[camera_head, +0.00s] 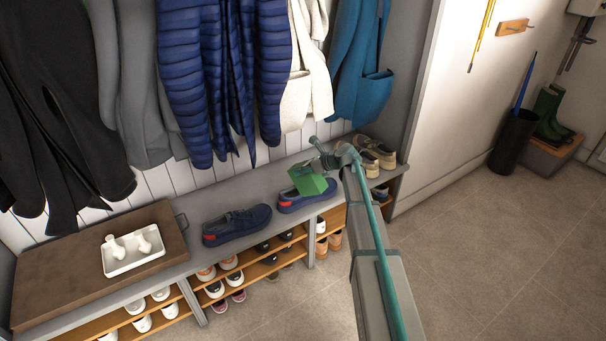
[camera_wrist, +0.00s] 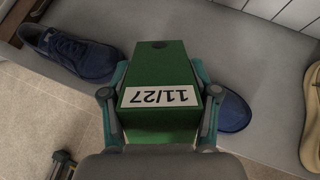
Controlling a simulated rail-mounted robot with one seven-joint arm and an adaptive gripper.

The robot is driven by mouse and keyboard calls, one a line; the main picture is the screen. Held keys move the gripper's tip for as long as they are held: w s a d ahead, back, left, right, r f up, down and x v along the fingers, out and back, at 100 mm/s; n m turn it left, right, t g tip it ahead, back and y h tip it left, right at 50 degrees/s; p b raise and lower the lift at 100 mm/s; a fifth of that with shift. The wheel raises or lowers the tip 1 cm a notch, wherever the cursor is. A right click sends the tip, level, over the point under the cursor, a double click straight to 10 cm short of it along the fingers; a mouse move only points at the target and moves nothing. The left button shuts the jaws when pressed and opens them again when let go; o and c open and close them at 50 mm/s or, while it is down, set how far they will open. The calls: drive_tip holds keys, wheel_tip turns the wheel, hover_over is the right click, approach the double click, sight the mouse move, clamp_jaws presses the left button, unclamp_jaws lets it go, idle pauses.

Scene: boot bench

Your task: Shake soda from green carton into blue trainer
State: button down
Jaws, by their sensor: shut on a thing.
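My gripper (camera_wrist: 160,98) is shut on the green carton (camera_head: 311,181), with a finger on each side of it. In the wrist view the carton (camera_wrist: 158,70) has a white label reading 11/27, upside down, and a dark round spot near its far end. In the head view the carton looks tilted. It is over one blue trainer (camera_head: 290,204), hiding part of that shoe; the shoe's blue end (camera_wrist: 234,112) shows beside the right finger. The other blue trainer (camera_head: 237,225) stands to the left on the bench. No falling soda is visible.
The grey bench (camera_head: 200,203) holds a brown board (camera_head: 60,275) with a white tray (camera_head: 133,262) carrying two white items at left. Beige shoes (camera_head: 377,153) stand at right. Coats (camera_head: 215,80) hang behind. Shelves below hold several shoes.

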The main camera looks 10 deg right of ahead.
drive_tip(key=shift+f+t+y+b, duration=0.1)
drive_tip(key=shift+t+y+b, duration=0.6)
drive_tip(key=shift+b, duration=1.05)
drive_tip(key=t+y+b, duration=0.1)
drive_tip(key=b, duration=0.3)
drive_tip(key=t+y+b, duration=0.2)
drive_tip(key=b, duration=0.3)
drive_tip(key=shift+r, duration=0.35)
